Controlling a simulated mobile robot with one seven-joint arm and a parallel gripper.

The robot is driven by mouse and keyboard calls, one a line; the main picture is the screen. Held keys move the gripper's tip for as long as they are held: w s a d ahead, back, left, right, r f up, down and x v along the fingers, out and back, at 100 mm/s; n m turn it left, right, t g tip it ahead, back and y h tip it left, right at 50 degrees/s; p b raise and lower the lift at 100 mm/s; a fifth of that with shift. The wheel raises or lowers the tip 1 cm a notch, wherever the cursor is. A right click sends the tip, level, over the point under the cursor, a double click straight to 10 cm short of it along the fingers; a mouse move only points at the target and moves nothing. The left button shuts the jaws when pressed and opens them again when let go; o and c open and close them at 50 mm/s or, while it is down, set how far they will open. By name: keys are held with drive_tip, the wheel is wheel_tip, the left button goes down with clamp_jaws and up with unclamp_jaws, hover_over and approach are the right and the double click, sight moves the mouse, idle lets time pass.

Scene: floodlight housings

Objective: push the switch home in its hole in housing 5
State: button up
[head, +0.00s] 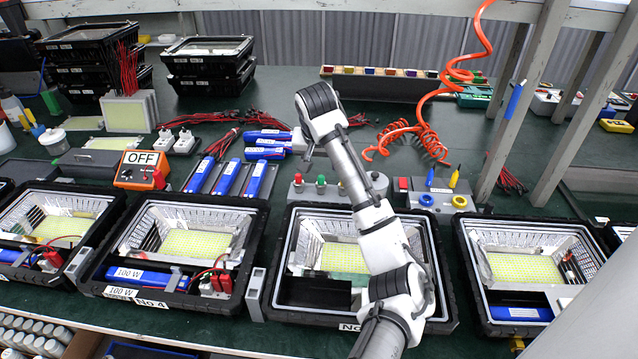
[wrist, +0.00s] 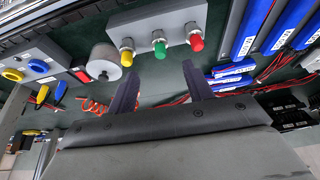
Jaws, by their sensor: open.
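The housing in front of me (head: 282,295) is a black frame with a silver reflector and a yellow-green LED panel. Its label starts "NO", but my arm hides the number; it stands just right of the one marked NO 4. My arm also covers its right part, and I cannot make out a switch or its hole there. My gripper (head: 306,158) is beyond the housing's far edge, above the bench near a grey block with buttons (head: 328,202). In the wrist view my gripper (wrist: 160,88) has its two dark fingers apart with nothing between them.
Housing NO 4 (head: 258,215) is at left, another housing (head: 463,225) at right. Behind stand blue battery packs (head: 228,178), an orange OFF meter (head: 140,170) and a grey block with a red square (head: 403,184). An orange coiled hose (head: 428,142) hangs at the back right.

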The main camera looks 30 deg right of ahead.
sight(321, 176)
drive_tip(key=p+x, duration=0.2)
drive_tip(key=x, duration=0.6)
drive_tip(key=shift+w+f, duration=0.1)
drive_tip(key=shift+f, duration=0.1)
drive_tip(key=c, duration=1.1)
drive_tip(key=shift+o, duration=0.2)
drive_tip(key=shift+r, duration=0.1)
